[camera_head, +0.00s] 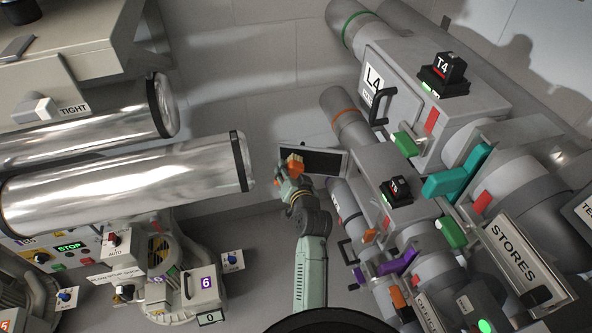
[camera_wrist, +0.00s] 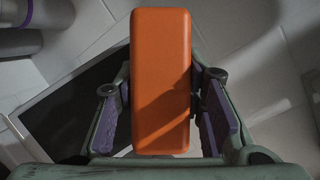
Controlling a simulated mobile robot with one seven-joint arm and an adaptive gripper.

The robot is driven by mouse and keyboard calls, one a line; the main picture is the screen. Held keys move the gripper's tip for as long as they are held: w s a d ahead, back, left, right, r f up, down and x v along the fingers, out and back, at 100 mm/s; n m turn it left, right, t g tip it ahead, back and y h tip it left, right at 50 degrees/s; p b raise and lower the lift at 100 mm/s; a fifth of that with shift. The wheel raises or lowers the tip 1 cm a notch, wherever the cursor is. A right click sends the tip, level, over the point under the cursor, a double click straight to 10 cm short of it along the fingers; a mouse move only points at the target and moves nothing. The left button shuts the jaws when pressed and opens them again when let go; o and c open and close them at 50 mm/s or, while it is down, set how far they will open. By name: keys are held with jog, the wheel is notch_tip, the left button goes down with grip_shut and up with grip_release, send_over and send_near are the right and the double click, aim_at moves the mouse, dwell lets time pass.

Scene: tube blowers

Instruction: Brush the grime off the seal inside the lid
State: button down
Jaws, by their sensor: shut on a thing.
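My gripper (camera_head: 291,178) is shut on an orange block (camera_head: 296,163), held up in the middle of the head view. In the wrist view the orange block (camera_wrist: 160,75) stands between the two purple-padded fingers of my gripper (camera_wrist: 162,115). No bristles show on it, and I cannot tell whether it is a brush. No open lid, seal or grime can be made out.
A dark panel with a pale frame (camera_head: 325,162) lies behind my gripper; it also shows in the wrist view (camera_wrist: 70,105). Grey pipes and a STORES box (camera_head: 520,262) crowd the right.

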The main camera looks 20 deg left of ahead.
jog(key=shift+a, duration=0.15)
jog(key=shift+s, duration=0.1)
jog(key=shift+s+d+p, duration=0.1)
jog(key=shift+s+d, duration=0.25)
jog(key=shift+s, duration=0.55)
jog(key=shift+s+d+p, duration=0.1)
jog(key=shift+s+d, duration=0.3)
jog(key=shift+s, duration=0.55)
jog(key=shift+s+d+p, duration=0.1)
jog(key=shift+s+d, duration=0.25)
jog(key=shift+s, duration=0.55)
jog(key=shift+s, duration=0.1)
